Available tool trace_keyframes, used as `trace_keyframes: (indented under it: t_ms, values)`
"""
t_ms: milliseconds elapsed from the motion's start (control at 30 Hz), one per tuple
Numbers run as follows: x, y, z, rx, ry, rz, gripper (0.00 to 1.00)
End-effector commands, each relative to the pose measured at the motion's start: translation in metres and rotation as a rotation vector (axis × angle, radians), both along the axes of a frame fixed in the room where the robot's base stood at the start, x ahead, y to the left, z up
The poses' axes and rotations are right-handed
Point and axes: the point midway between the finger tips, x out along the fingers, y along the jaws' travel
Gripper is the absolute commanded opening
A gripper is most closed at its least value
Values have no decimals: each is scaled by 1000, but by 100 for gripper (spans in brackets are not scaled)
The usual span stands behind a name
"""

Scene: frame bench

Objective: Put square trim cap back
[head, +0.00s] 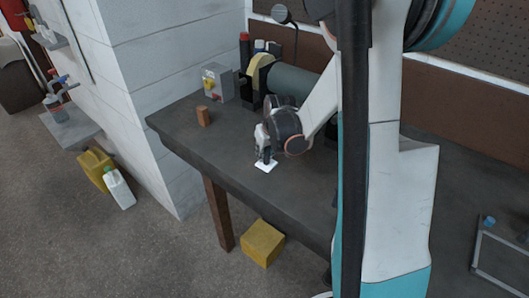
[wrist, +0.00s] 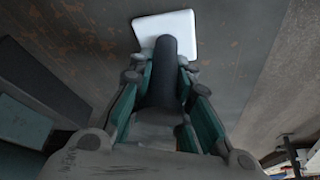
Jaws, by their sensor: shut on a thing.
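The square trim cap looks to be the white square plate (head: 265,166) under my gripper (head: 265,155), over the dark bench top (head: 215,140). In the wrist view the plate (wrist: 148,27) lies just past my fingertips. A dark round stem (wrist: 168,72) runs from the plate back between the fingers of my gripper (wrist: 166,85). The fingers are shut on this stem. I cannot tell whether the plate touches the bench or hangs slightly above it. A grey frame (head: 478,252) lies at the lower right in the head view, partly cut off, with a small blue piece (head: 488,221) at its corner.
A grey box (head: 217,83) and several cylinders stand at the back by the white wall. A yellow box (head: 262,243) is on the floor below. The bench's front left is clear.

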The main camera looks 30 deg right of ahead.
Motion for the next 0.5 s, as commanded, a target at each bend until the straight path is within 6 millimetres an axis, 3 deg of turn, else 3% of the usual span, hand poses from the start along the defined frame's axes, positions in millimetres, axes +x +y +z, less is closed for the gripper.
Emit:
trace_keyframes:
  t_ms: [167, 200, 300, 500]
  values:
    - [0, 0, -3, 0, 0, 0, 0]
    - [0, 0, -3, 0, 0, 0, 21]
    - [0, 0, -2, 0, 0, 0, 38]
    - [0, 0, -2, 0, 0, 0, 38]
